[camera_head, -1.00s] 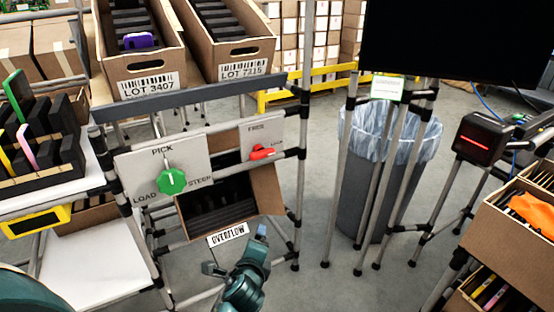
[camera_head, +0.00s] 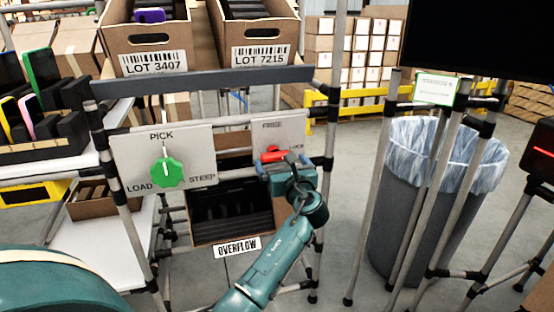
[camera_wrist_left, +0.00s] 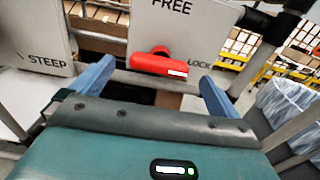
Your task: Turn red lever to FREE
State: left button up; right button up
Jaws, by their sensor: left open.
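The red lever (camera_head: 272,156) is on a white panel with FREE and LOCK labels, at the middle right of the rack. In the left wrist view the lever (camera_wrist_left: 157,65) lies nearly level, its handle end pointing right toward LOCK; FREE is printed above it. My left gripper (camera_head: 285,165) is in front of this panel. In the wrist view the left gripper (camera_wrist_left: 156,74) is open, with one blue finger on each side of the lever and visible gaps between. Contact does not show. In the head view the gripper hides part of the panel. My right gripper is not in view.
A green knob (camera_head: 167,173) with PICK, LOAD and STEEP labels is on the panel to the left. An OVERFLOW carton (camera_head: 262,232) sits below. Cartons LOT 3407 (camera_head: 153,62) and LOT 7215 (camera_head: 262,54) stand above. A lined bin (camera_head: 408,215) is at the right, behind rack posts.

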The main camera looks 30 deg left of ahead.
aim_at(277, 157)
pick_arm(q)
jog(key=b+x, duration=0.1)
jog(key=x, duration=0.3)
jog(key=shift+w+a, duration=0.5)
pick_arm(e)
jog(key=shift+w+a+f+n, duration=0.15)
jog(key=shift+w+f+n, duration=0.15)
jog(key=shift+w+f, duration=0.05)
pick_arm(q)
jog(key=shift+c, duration=0.4)
jog(key=c, duration=0.9)
jog(key=shift+o, duration=0.2)
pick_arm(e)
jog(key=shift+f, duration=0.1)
